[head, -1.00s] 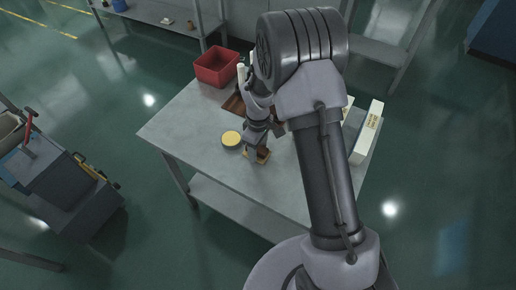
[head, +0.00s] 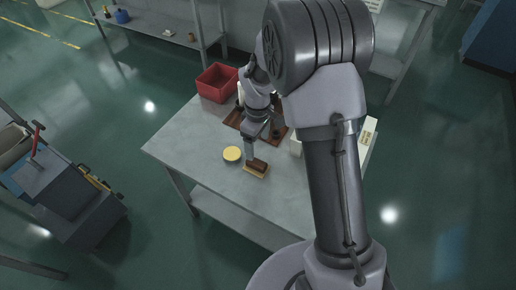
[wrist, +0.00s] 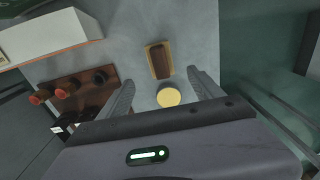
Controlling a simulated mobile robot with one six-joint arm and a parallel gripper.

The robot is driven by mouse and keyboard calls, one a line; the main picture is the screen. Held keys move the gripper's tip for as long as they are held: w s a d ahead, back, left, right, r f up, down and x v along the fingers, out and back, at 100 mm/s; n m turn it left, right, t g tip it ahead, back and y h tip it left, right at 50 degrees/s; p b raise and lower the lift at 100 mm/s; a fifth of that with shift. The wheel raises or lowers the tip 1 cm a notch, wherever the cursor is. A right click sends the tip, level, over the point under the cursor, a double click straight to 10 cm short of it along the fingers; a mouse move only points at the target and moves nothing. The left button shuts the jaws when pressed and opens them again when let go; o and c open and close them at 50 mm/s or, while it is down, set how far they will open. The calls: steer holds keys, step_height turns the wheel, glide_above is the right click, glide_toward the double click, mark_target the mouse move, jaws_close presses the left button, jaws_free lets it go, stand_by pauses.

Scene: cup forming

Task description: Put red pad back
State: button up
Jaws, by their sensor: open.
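A dark reddish-brown block (head: 258,164), the likeliest red pad, sits in a small tan tray (head: 250,173) near the table's front edge. In the wrist view the block (wrist: 158,62) lies inside the rim of the tray (wrist: 147,48). My gripper (wrist: 160,76) is open and empty, its two fingers apart, with the tray just beyond the fingertips. In the head view my gripper (head: 250,147) is just behind the tray, apparently above the table. A round yellow-topped tin (head: 232,154) stands left of the tray; it shows between my fingers in the wrist view (wrist: 168,97).
A brown wooden rack (wrist: 92,95) with red-ended pieces lies on the table (head: 185,140). A red bin (head: 217,83) stands at the back left. A white box (wrist: 48,36) is on the right side in the head view. The table's front left is clear.

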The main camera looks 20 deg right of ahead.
steer(key=s+a+r+m+t, duration=0.1)
steer(key=s+r+m, duration=0.15)
steer(key=r, duration=0.45)
steer(key=s+r+m+t, duration=0.1)
steer(key=s+r+m, duration=0.15)
steer(key=r, duration=0.55)
steer(key=s+a+r+m+t+y, duration=0.1)
steer(key=s+r+m, duration=0.3)
steer(key=s, duration=0.5)
steer(key=s+a+r+m+t+y, duration=0.1)
steer(key=s+r+m, duration=0.3)
steer(key=s, duration=0.6)
steer(key=shift+a+r+t, duration=0.55)
steer(key=shift+r+t, duration=0.05)
steer(key=shift+t, duration=0.3)
